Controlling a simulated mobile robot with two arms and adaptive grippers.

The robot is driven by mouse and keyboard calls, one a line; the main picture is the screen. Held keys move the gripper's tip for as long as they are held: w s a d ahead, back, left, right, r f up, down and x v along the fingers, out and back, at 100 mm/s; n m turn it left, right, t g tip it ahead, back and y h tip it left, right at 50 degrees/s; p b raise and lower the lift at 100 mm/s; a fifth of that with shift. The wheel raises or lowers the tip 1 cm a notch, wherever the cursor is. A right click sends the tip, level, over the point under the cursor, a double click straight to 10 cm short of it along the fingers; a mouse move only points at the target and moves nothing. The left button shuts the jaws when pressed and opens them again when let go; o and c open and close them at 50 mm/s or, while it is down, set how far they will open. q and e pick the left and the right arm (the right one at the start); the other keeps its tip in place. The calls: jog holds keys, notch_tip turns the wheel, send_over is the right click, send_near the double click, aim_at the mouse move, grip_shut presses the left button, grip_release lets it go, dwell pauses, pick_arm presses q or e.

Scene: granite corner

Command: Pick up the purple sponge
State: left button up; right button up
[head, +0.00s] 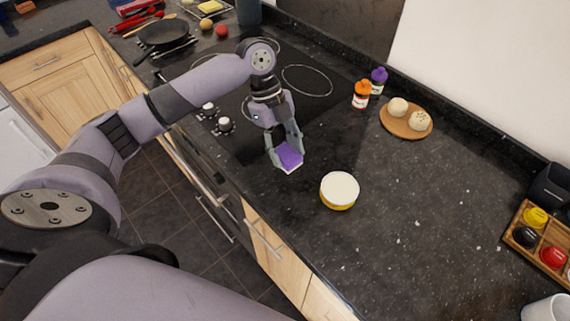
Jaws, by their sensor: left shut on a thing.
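The purple sponge (289,158) has a purple face and a pale edge along its near side. My left gripper (285,152) comes down from above with its fingers on both sides of the sponge and is shut on it. The sponge is near the front edge of the dark counter, beside the black cooktop. I cannot tell whether it touches the counter or is a little above it. My right gripper is not in view.
A white-lidded round tub (339,190) stands just right of the sponge. Orange-capped (361,95) and purple-capped (378,81) bottles and a round board (406,121) with buns stand behind. A wooden tray (545,245) is at far right. The counter's middle is clear.

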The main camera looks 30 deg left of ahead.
aim_at(285, 152)
pick_arm(q)
notch_tip(285, 152, up, 12)
jog(key=b, duration=0.1)
jog(key=shift+r+b, duration=0.2)
jog(key=shift+b, duration=0.1)
jog(key=o, duration=0.4)
jog(key=c, duration=0.5)
jog(key=shift+f, duration=0.1)
